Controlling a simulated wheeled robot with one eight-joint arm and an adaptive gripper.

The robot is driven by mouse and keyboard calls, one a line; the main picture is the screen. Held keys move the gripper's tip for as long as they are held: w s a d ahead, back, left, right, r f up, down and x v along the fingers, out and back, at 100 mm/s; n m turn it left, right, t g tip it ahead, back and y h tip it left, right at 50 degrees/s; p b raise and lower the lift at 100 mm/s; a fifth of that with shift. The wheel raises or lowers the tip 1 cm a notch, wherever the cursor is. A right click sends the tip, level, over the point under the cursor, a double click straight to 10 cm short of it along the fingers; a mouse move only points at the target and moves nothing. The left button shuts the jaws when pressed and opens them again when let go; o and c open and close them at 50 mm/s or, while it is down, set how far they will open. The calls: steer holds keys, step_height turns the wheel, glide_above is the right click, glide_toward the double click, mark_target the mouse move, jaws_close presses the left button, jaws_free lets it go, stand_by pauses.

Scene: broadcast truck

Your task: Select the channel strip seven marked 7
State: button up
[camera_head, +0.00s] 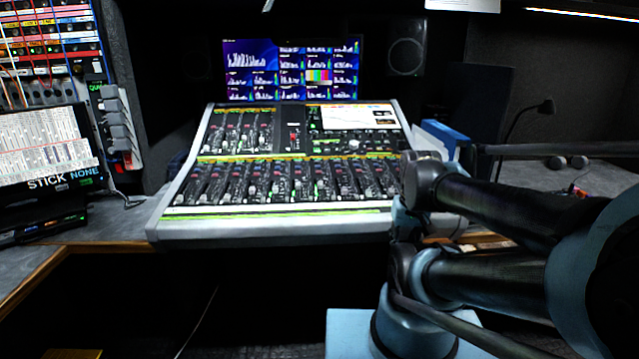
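The mixing console (270,228) stands on the desk in the centre, its sloped face toward me. Its lower bank (285,182) holds a row of several channel strips with faders, under a yellow-green lit band. A shorter upper bank (240,132) of strips sits at the upper left. The strip numbers are too small to read, so I cannot tell which strip is marked 7. My arm's dark links and light blue joints fill the right side and overlap the console's right edge. I cannot make out my gripper in this view.
A screen reading "STICK NONE" (45,145) and a patch rack (50,40) stand at the left. A thin gooseneck lamp (530,110) and blue folders (440,137) are at the right.

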jaws_close()
stand_by(1.0)
